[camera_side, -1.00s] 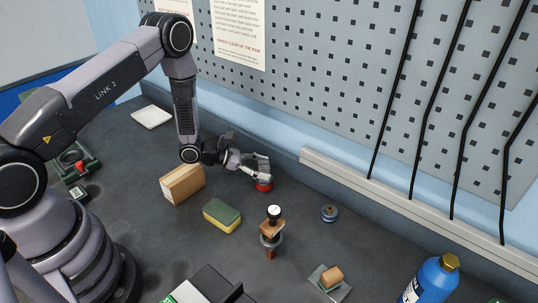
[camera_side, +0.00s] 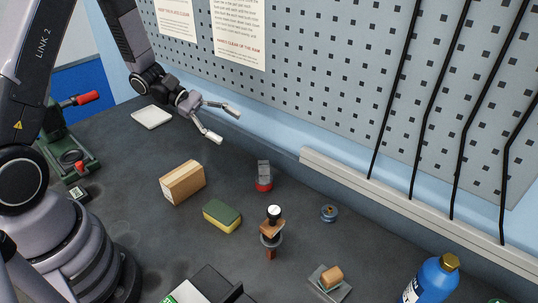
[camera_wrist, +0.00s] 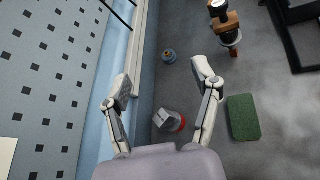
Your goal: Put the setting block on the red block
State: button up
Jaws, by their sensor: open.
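The setting block (camera_side: 263,169) is a small grey block. In the side view it stands on the red block (camera_side: 263,186), a low red piece on the bench. In the wrist view the grey block (camera_wrist: 167,119) shows between my fingers' lines of sight, with a bit of the red block (camera_wrist: 182,124) at its right edge. My gripper (camera_side: 226,126) is open and empty, raised above the bench and back to the left of the two blocks. Its spread fingers also show in the wrist view (camera_wrist: 163,82). Nothing touches the stacked blocks apart from each other and the bench.
A blue spool (camera_side: 329,213) lies to the right. The pegboard wall (camera_side: 350,70) rises behind.

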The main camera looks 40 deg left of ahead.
jog(key=s+d+r+m+g+y, duration=0.2)
jog(key=s+d+r+m+g, duration=0.1)
jog(key=s+r+m, duration=0.35)
jog(key=s+a+r+m+t+y, duration=0.2)
jog(key=s+a+r+m+y, duration=0.2)
jog(key=s, duration=0.3)
jog(key=s+a+r+m+t+y, duration=0.2)
jog(key=s+a+r+m+y, duration=0.2)
jog(key=s+r+m+y, duration=0.2)
jog(key=shift+s+r+m, duration=0.6)
jog(key=shift+s+m, duration=0.05)
jog(key=shift+s, duration=0.3)
jog(key=shift+a, duration=0.1)
